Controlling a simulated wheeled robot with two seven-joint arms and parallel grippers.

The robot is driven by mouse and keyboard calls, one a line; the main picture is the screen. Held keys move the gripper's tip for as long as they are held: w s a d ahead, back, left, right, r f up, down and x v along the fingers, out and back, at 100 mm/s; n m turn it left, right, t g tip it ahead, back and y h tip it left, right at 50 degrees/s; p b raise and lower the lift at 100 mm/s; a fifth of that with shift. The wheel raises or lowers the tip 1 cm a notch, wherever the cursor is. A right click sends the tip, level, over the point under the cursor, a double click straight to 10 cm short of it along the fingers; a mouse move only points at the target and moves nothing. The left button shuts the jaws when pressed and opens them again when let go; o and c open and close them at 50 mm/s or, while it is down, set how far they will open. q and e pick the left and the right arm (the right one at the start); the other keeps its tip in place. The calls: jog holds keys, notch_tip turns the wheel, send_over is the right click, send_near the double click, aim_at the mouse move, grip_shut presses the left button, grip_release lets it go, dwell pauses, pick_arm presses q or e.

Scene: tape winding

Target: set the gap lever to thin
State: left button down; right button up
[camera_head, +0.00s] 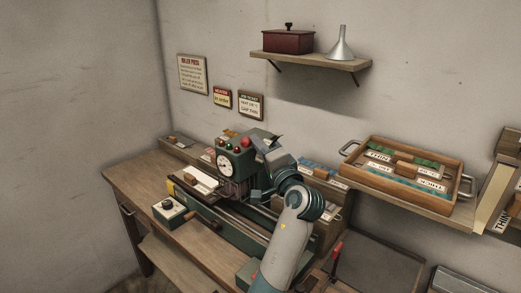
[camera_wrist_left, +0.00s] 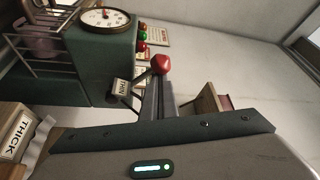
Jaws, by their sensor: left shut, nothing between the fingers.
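The green roller press (camera_head: 237,165) stands on the bench in the head view, with a round gauge on its front. In the left wrist view, the gap lever (camera_wrist_left: 160,64) shows a red knob beside the press and a small label plate (camera_wrist_left: 120,87); its lettering is hard to read. My left gripper (camera_head: 264,148) is at the right side of the press, partly hiding it. In the left wrist view its fingers (camera_wrist_left: 155,88) are together and empty, with their tips close to the red knob; contact cannot be told. My right gripper is not in view.
A wooden tray (camera_head: 375,190) of labelled pieces stands on the right shelf. A small control box (camera_head: 174,212) sits at the bench's front left. A red-handled lever (camera_head: 336,248) rises at lower right. A wall shelf (camera_head: 312,62) holds a red box and funnel.

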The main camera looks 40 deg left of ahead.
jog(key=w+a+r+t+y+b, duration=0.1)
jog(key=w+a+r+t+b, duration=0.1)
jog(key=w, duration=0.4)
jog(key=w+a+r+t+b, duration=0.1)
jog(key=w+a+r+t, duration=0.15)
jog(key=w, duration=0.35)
pick_arm(q)
jog(key=shift+s+f+n+g+y+b, duration=0.1)
jog(key=shift+s+f+n+y+b, duration=0.25)
jog(key=shift+f+n+b, duration=0.55)
jog(key=shift+s+f+n+g+y+b, duration=0.15)
jog(key=shift+s+n+y+b, duration=0.3)
jog(key=shift+b, duration=0.95)
jog(key=shift+s+f+n+g+y+b, duration=0.1)
jog(key=shift+s+f+n+y+b, duration=0.15)
jog(key=shift+f+n+b, duration=0.55)
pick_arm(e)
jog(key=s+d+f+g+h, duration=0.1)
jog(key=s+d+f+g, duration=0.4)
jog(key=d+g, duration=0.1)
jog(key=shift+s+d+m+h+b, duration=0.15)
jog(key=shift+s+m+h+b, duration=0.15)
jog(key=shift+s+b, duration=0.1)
pick_arm(q)
jog(key=shift+r, duration=0.2)
